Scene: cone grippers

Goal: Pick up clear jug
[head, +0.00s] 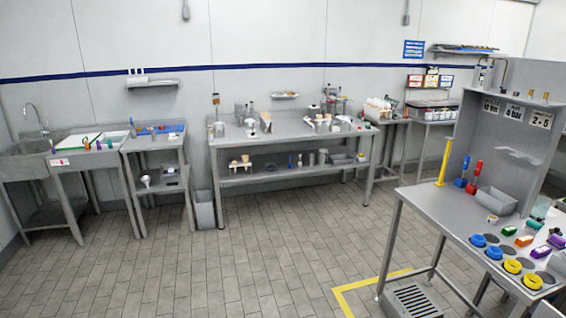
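I cannot make out a clear jug for certain from here. The long steel table (290,138) against the back wall carries several small items, too small to tell apart. A greenish, see-through item (541,207) stands at the right edge on the near workbench; I cannot tell whether it is a jug. Neither of my grippers is in view.
A sink (28,150) and a small steel table (150,141) stand at the left. A grey bin (204,214) is beside the long table. The near workbench (440,222) fills the right, with a floor grate (414,300) below. The tiled floor (220,270) is clear.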

